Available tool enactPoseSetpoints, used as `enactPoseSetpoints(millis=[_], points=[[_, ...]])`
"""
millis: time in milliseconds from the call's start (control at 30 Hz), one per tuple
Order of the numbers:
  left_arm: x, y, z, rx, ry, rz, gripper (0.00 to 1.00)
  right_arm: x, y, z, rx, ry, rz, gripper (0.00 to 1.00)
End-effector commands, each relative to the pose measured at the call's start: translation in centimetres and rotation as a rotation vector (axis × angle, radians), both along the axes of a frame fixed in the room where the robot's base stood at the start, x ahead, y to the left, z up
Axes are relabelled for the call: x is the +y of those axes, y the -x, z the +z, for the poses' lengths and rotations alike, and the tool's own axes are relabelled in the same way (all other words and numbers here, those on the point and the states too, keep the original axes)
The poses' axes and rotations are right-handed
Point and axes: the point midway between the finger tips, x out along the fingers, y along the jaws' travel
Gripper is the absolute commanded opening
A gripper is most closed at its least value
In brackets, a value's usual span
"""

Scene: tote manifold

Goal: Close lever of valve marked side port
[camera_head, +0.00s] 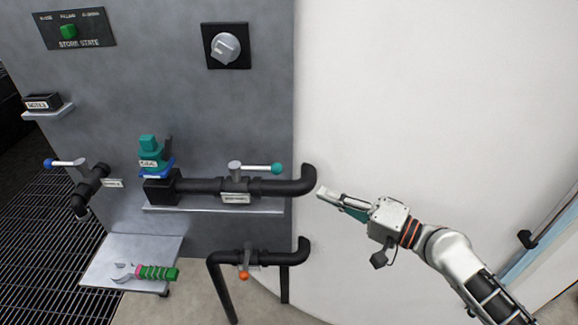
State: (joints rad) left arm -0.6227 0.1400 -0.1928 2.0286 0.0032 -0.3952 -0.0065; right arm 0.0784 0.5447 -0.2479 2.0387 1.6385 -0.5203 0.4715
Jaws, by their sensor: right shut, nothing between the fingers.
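Three valves with levers show on pipes at the grey panel, and I cannot read which is marked side port. The left valve has a blue-tipped lever (66,162), pointing left, with a small label (112,183) beside it. The middle valve has a teal-tipped lever (257,168) lying along its horizontal pipe, with a label (236,198) below. The lower valve has an orange-tipped lever (244,271), pointing down or toward me. My right gripper (322,193) is shut and empty, just right of the middle pipe's elbow, apart from every lever. My left gripper is out of view.
A grey shelf (130,250) at lower left holds a green-handled tool (155,272). A teal and blue device (153,155) stands left of the middle valve. A grey knob (225,46) sits above. The white wall (430,90) leaves free room at right.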

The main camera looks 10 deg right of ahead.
Motion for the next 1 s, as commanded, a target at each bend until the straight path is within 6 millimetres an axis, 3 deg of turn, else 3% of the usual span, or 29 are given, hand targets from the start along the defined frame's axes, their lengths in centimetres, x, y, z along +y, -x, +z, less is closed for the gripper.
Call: enactPoseSetpoints(millis=[100,300,567,800,1000], points=[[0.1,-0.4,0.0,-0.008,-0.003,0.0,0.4,0.1,-0.4,2.6,0.028,-0.089,0.046,0.0],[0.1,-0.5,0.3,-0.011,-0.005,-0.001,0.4,0.6,-0.8,4.4,0.044,-0.143,0.073,0.0],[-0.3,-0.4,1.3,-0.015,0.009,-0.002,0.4,3.5,-3.3,5.0,0.041,-0.146,0.072,0.0],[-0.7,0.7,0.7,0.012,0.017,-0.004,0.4,6.5,-5.7,5.0,0.044,-0.145,0.072,0.0],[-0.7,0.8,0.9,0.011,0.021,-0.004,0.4,7.8,-6.7,4.9,0.045,-0.142,0.072,0.0]])
